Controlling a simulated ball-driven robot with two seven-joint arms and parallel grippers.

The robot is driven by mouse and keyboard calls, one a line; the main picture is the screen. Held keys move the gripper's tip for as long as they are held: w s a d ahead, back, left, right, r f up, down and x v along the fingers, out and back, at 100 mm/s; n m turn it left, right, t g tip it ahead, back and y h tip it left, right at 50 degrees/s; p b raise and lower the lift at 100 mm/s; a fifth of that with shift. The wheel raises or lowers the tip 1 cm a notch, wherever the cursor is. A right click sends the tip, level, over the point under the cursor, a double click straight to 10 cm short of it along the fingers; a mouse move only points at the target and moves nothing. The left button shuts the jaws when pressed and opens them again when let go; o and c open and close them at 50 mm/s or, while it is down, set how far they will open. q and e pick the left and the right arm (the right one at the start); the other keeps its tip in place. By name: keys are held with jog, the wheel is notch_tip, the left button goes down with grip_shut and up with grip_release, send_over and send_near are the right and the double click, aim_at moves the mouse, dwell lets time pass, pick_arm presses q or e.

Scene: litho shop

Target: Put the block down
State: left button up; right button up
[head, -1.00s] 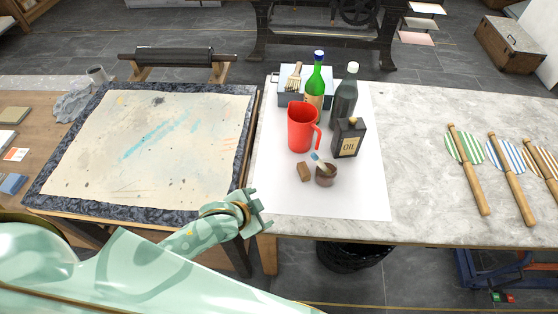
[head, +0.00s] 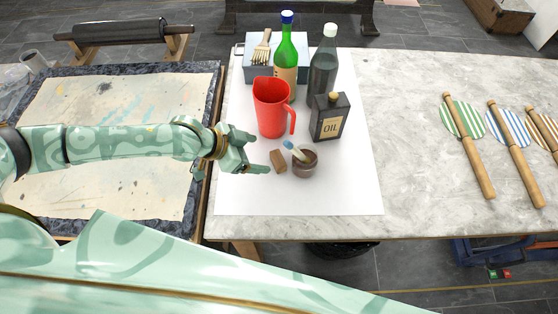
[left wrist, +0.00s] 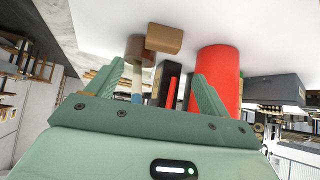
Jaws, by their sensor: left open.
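My right gripper is not in view.
A red jug (head: 270,108) stands just behind the block. An oil can (head: 329,117), a green bottle (head: 285,55), a dark bottle (head: 323,68) and a blue-grey box (head: 260,72) stand behind. Striped paddles (head: 470,150) lie right. The sheet's front is clear.

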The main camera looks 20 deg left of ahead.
aim_at(276, 158)
pick_arm(q)
jog(key=x, duration=0.3)
jog(key=shift+w+f+b, duration=0.1)
jog(key=shift+f+b, duration=0.1)
jog(key=shift+b, duration=0.15)
jog(key=b+x, duration=0.2)
jog(key=x, duration=0.2)
jog(key=shift+f, duration=0.5)
jog(key=shift+w+d+f, duration=0.15)
jog(key=shift+w, duration=0.05)
jog(key=c, duration=1.1)
jog(key=shift+c, duration=0.2)
